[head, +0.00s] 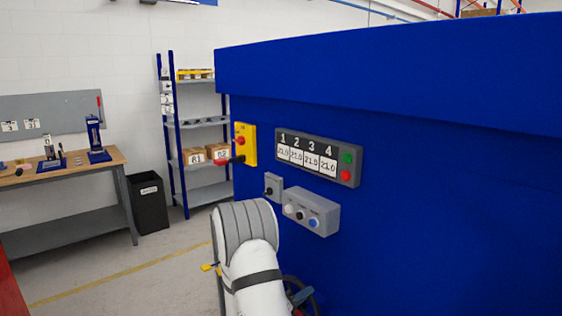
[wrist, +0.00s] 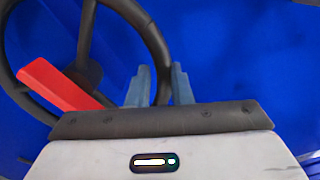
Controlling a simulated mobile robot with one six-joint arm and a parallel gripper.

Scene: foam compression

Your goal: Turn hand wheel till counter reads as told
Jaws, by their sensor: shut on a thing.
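The dark hand wheel (wrist: 149,35) fills the upper left of the wrist view, with its spokes and hub (wrist: 85,75) in front of a blue panel. My gripper (wrist: 160,84) is shut on the wheel's rim, one blue-grey finger on each side. In the head view, part of the wheel (head: 316,303) shows low beside my arm, which hides most of it. A grey display box (head: 318,157) on the blue machine has four numbered windows. Their small figures look like 21.0 in each. I cannot make out a separate counter at the wheel.
A red bar (wrist: 58,86) crosses the wheel near its hub. A grey button box (head: 311,212) and a yellow switch box (head: 246,145) are on the blue machine (head: 430,200). A workbench (head: 75,168), black bin (head: 149,204) and shelf rack (head: 203,122) stand at the left; floor between is clear.

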